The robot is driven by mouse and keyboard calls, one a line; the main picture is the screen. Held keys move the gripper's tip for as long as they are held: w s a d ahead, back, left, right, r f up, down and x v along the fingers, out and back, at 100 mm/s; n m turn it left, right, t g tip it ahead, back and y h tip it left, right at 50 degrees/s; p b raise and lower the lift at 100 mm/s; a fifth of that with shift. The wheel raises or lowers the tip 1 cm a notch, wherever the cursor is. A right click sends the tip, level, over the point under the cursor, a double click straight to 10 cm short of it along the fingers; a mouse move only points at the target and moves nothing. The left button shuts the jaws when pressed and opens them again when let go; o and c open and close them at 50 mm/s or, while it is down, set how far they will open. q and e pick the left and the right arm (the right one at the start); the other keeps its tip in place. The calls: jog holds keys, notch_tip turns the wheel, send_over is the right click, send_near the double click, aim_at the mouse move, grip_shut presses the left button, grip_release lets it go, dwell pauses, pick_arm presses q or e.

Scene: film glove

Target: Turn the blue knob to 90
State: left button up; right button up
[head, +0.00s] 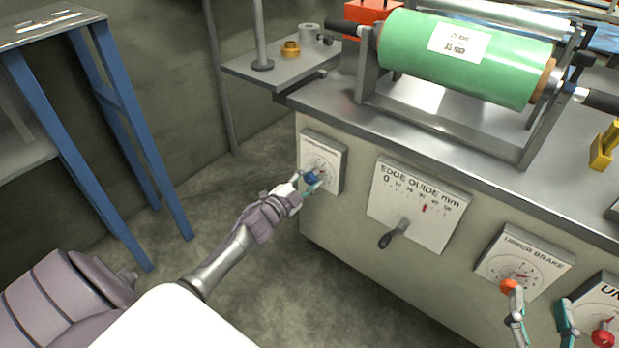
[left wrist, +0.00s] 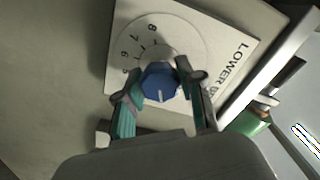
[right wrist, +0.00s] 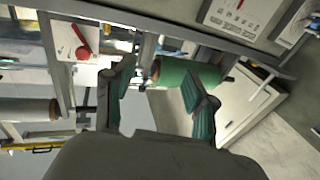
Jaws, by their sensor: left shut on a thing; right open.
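The blue knob (head: 312,178) sits on a white square dial plate (head: 335,151) on the left end of the machine's front panel. In the left wrist view the blue knob (left wrist: 160,83) has a white line pointing to the bottom of the picture, and the plate (left wrist: 222,45) reads "LOWER B…", the rest hidden. Single digits show around the dial; the near part is covered. My left gripper (head: 302,186) is shut on the knob, one finger on each side (left wrist: 158,84). My right gripper (head: 541,308) is open and empty near the panel's lower right.
An edge guide plate (head: 440,225) with a dark lever (head: 394,234) is right of the blue knob. Further right are the upper brake dial (head: 530,258) with an orange knob (head: 508,286) and a red knob (head: 603,337). A green roll (head: 460,60) lies on top. Blue-legged table (head: 50,110) stands left.

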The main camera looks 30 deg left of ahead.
pick_arm(q)
jog(key=m, duration=0.2)
jog(key=shift+m, duration=1.2)
pick_arm(e)
jog(key=shift+a+r+t, duration=0.1)
jog(key=shift+r+t, duration=0.5)
jog(key=shift+r, duration=0.15)
pick_arm(q)
jog(key=o, duration=1.2)
jog(key=shift+c, duration=0.2)
jog(key=s, duration=1.2)
jog(key=shift+a, duration=0.4)
